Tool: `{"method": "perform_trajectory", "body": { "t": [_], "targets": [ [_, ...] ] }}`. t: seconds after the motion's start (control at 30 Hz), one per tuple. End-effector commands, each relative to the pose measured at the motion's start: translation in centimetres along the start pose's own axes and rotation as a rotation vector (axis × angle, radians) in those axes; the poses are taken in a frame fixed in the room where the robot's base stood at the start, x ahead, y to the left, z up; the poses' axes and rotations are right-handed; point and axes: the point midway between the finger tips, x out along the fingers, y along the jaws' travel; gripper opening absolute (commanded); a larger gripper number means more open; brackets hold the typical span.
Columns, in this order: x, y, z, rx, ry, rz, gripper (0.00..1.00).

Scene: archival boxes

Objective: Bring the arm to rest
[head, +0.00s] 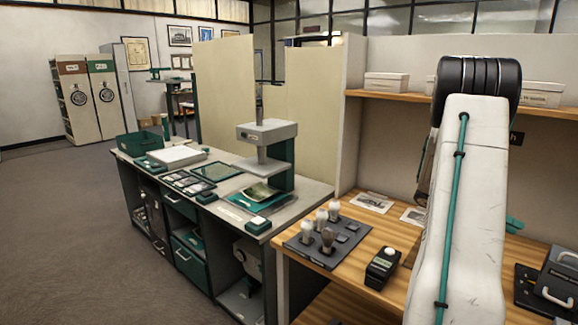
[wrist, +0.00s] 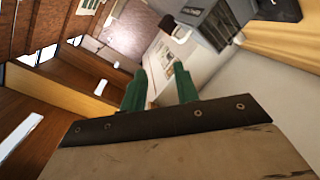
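My arm rises on the right of the head view, a white link with a teal cable and a black joint at its top, in front of the wooden workbench (head: 388,232). My gripper shows in the wrist view (wrist: 160,84) as two green fingers with a clear gap between them. It is open, and nothing is held between the fingertips. In the head view the arm link hides most of the gripper; a small green piece shows at the link's right side, and I cannot tell if it is a finger. The wrist view is strongly tilted.
A dark tray (head: 300,246) with several brushes and a small black device (head: 382,268) stand on the workbench. A shelf (head: 400,97) with pale boxes (head: 386,82) runs behind the arm. A grey-and-teal copy stand (head: 267,150) is on the left counter. Open floor (head: 70,240) lies left.

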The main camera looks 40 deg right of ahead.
Motion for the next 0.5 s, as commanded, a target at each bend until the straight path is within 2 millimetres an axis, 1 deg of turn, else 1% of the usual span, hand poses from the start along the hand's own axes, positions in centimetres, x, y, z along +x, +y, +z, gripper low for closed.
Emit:
{"method": "perform_trajectory", "body": {
  "t": [0.03, 0.07, 0.1, 0.17, 0.2, 0.27, 0.3, 0.37, 0.4, 0.47, 0.5],
  "targets": [
    [-3.4, 2.0, 0.3, -0.041, -0.013, -0.061, 0.31],
    [-5.1, 3.0, 0.8, -0.075, -0.023, -0.096, 0.31],
    [-7.2, 4.3, 1.4, -0.118, -0.036, -0.143, 0.31],
    [-10.1, 6.3, 2.7, -0.189, -0.051, -0.217, 0.31],
    [-12.0, 7.7, 3.6, -0.236, -0.057, -0.269, 0.31],
    [-14.6, 9.7, 5.2, -0.311, -0.062, -0.349, 0.31],
    [-16.2, 11.0, 6.4, -0.361, -0.063, -0.405, 0.31],
    [-18.4, 13.1, 8.3, -0.441, -0.058, -0.489, 0.31],
    [-19.8, 14.4, 9.7, -0.495, -0.051, -0.548, 0.31],
    [-21.6, 16.5, 11.8, -0.578, -0.036, -0.636, 0.31],
    [-22.7, 17.8, 13.3, -0.633, -0.022, -0.698, 0.31]
  ]
}}
